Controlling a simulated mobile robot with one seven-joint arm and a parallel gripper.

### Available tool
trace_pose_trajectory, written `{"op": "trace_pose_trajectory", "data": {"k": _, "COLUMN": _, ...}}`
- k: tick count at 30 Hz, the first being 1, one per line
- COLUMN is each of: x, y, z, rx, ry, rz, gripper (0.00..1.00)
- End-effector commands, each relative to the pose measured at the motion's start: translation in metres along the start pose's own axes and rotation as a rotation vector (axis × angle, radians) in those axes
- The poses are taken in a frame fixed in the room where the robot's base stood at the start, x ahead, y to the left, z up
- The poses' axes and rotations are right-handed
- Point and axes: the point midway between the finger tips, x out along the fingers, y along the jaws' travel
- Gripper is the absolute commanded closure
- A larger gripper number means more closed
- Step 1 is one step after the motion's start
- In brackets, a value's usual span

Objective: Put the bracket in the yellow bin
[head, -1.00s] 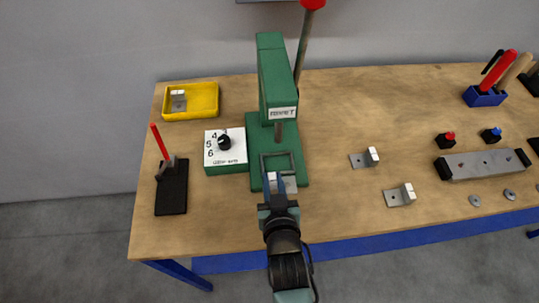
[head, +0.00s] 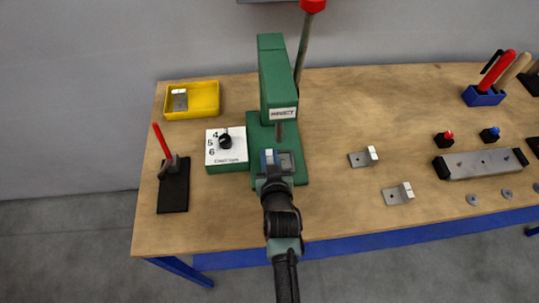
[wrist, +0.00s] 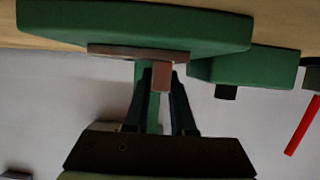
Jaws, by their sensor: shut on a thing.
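My gripper (head: 270,163) is at the front of the green press (head: 279,80), over its base. It is shut on a small grey metal bracket (head: 287,161), which is partly hidden by my gripper in the head view. In the wrist view, the bracket (wrist: 161,77) sits between the two dark fingers of my gripper (wrist: 162,82), close to a green block. I cannot tell whether the bracket touches the press base. The yellow bin (head: 206,101) stands at the back left of the table. Another bracket (head: 180,100) lies in its left part.
A white-topped dial box (head: 226,150) stands between the bin and my gripper. A black stand with a red lever (head: 173,185) is at the left. Two more brackets (head: 362,157) (head: 398,194) lie to the right. The press lever (head: 304,50) rises behind the press.

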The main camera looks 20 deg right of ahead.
Motion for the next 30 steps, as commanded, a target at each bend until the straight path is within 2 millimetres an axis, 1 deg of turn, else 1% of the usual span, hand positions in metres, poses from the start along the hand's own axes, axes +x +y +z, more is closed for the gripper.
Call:
{"op": "trace_pose_trajectory", "data": {"k": 5, "x": 0.000, "y": 0.000, "z": 0.000, "rx": 0.000, "ry": 0.002, "rz": 0.000, "gripper": 1.00}}
{"op": "trace_pose_trajectory", "data": {"k": 9, "x": 0.002, "y": 0.000, "z": 0.004, "rx": 0.000, "ry": 0.002, "rz": 0.000, "gripper": 1.00}}
{"op": "trace_pose_trajectory", "data": {"k": 10, "x": 0.002, "y": 0.000, "z": 0.004, "rx": 0.000, "ry": 0.001, "rz": 0.000, "gripper": 0.73}}
{"op": "trace_pose_trajectory", "data": {"k": 14, "x": 0.001, "y": 0.000, "z": 0.003, "rx": 0.000, "ry": 0.001, "rz": 0.000, "gripper": 0.50}}
{"op": "trace_pose_trajectory", "data": {"k": 15, "x": 0.001, "y": 0.000, "z": 0.003, "rx": 0.000, "ry": 0.001, "rz": 0.000, "gripper": 0.47}}
{"op": "trace_pose_trajectory", "data": {"k": 25, "x": 0.001, "y": 0.000, "z": 0.003, "rx": 0.000, "ry": 0.000, "rz": -0.001, "gripper": 0.47}}
{"op": "trace_pose_trajectory", "data": {"k": 28, "x": -0.007, "y": 0.000, "z": 0.003, "rx": 0.000, "ry": 0.001, "rz": -0.001, "gripper": 0.47}}
{"op": "trace_pose_trajectory", "data": {"k": 30, "x": -0.015, "y": 0.000, "z": 0.003, "rx": -0.002, "ry": 0.001, "rz": -0.001, "gripper": 0.47}}
